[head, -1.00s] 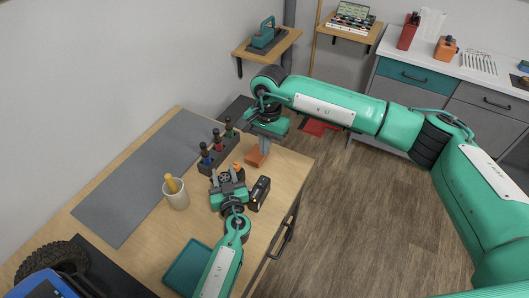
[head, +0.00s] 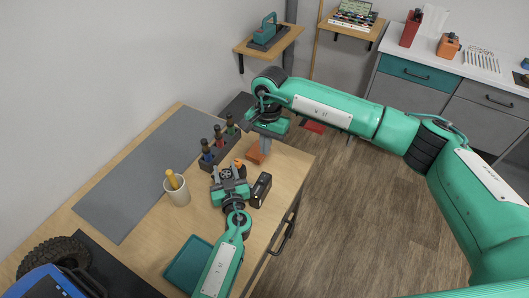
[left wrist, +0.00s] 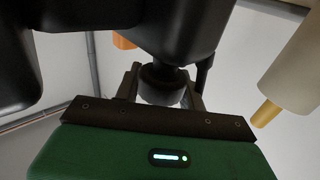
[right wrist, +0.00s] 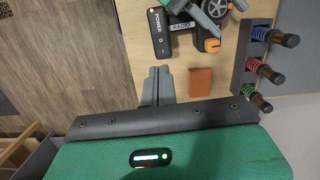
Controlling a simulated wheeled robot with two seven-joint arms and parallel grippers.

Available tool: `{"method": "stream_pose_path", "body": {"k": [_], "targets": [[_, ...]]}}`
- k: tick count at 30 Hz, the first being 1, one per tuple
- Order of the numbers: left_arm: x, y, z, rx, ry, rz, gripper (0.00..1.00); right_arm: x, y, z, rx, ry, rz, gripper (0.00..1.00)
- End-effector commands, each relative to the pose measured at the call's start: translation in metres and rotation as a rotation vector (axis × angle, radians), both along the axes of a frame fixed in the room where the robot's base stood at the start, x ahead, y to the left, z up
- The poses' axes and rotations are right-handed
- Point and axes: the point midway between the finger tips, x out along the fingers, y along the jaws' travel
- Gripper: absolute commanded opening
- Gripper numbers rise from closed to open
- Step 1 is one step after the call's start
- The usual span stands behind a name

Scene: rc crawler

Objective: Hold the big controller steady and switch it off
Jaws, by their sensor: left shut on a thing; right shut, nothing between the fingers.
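The big controller (head: 227,173), dark with a wheel and an orange knob (head: 238,163), is on the wooden table. My left gripper (head: 229,184) is shut on it and covers much of it. In the left wrist view, the left fingers (left wrist: 165,84) close around a dark round part. In the right wrist view, a label reading RADIO (right wrist: 181,27) shows beside the wheel (right wrist: 215,8). A black box marked POWER (right wrist: 160,35) lies beside the controller; it also shows in the head view (head: 260,190). My right gripper (right wrist: 157,85) is shut and empty, pointing down, apart from the controller.
An orange block (right wrist: 200,83) is close beside my right fingers. A teal tray (head: 187,262) is at the near edge. The grey mat (head: 140,180) is bare.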

Motion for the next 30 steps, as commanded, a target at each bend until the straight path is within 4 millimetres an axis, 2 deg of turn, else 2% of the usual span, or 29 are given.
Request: {"method": "stream_pose_path", "body": {"k": [9,15,21,30], "targets": [[0.0,-0.001,-0.002,0.0,0.003,-0.002,0.07,-0.008,0.005,-0.068,-0.001,0.004,-0.001,0.0],[0.0,-0.001,-0.001,-0.001,0.003,-0.002,0.07,-0.011,0.006,-0.102,-0.001,0.002,-0.001,0.0],[0.0,0.0,-0.001,-0.001,0.002,-0.001,0.07,-0.012,0.008,-0.119,-0.001,0.001,-0.001,0.0],[0.0,0.0,-0.001,-0.001,0.002,-0.001,0.07,-0.013,0.008,-0.121,-0.001,0.0,-0.001,0.0]]}}
